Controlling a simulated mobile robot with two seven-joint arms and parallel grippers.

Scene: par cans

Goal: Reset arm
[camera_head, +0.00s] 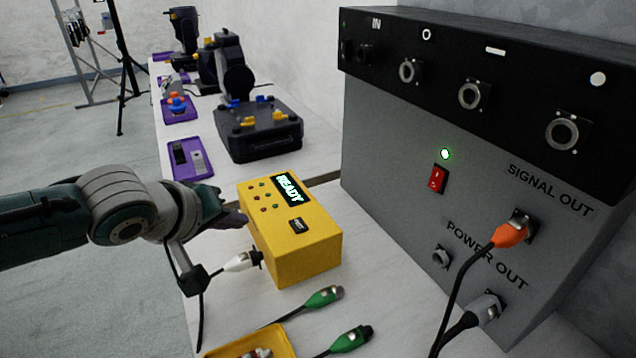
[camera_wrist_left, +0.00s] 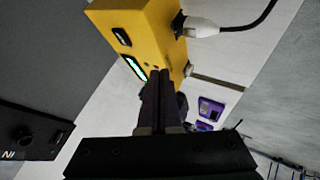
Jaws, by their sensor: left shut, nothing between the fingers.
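My left gripper (camera_head: 232,217) is at the left side of the yellow box (camera_head: 308,247), close to its upper left edge. I cannot tell whether it touches the box. In the left wrist view my gripper's dark fingers (camera_wrist_left: 161,85) are together with nothing between them, and the yellow box (camera_wrist_left: 140,30) is just beyond them. The box's screen reads READY. A white plug (camera_head: 243,262) sits in the box's left side, below my gripper, and also shows in the left wrist view (camera_wrist_left: 201,27). My right gripper is not in view.
A large grey panel (camera_head: 400,210) stands on the right, with an orange plug (camera_head: 510,234) and a grey plug (camera_head: 484,309) in it. Two green connectors (camera_head: 324,298) and a yellow tray (camera_head: 283,336) lie in front. A black case (camera_head: 258,138) and purple trays (camera_head: 185,160) are behind.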

